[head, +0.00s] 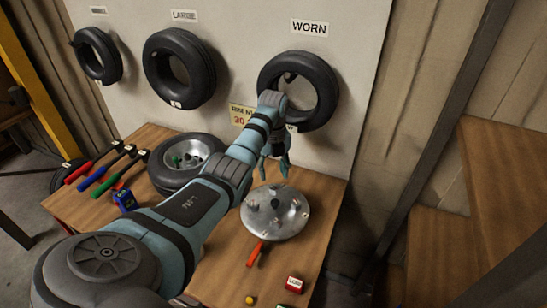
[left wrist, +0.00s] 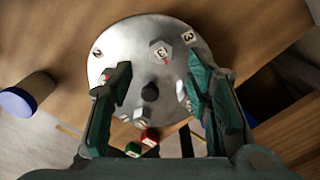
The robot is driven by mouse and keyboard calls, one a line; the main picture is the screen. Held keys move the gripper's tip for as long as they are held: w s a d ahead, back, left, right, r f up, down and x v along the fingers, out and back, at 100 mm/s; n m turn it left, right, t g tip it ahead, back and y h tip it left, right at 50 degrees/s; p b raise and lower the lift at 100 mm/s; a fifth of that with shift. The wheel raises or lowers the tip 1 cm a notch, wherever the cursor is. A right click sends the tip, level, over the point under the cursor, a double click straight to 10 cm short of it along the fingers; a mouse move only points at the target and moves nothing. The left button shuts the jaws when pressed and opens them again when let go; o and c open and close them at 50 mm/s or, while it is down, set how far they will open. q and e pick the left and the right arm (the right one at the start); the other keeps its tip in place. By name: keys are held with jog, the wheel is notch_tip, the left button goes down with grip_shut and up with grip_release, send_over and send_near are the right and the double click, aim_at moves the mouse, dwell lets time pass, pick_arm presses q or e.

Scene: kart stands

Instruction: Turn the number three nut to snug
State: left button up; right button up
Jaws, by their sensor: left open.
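A round metal hub plate (head: 275,222) lies on the wooden bench with small nuts and studs on its face. In the left wrist view the plate (left wrist: 120,45) shows number labels, with the three label (left wrist: 190,36) near its edge. A pale hex nut (left wrist: 160,52) with a red mark sits close to that label. A dark knob (left wrist: 150,92) is at the plate's middle. My left gripper (head: 277,172) points down above the plate's far side. In the left wrist view its open fingers (left wrist: 158,78) stand either side of the knob, with the nut a little beyond the tips. My right gripper is not visible.
A tyred wheel (head: 170,177), a blue device (head: 124,200) and coloured-handled tools (head: 100,172) lie left. Tyres hang on the panel behind.

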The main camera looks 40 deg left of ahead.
aim_at(273, 187)
pick_arm(q)
notch_tip(273, 187, up, 6)
jog(key=shift+f, duration=0.2)
dwell(0.4)
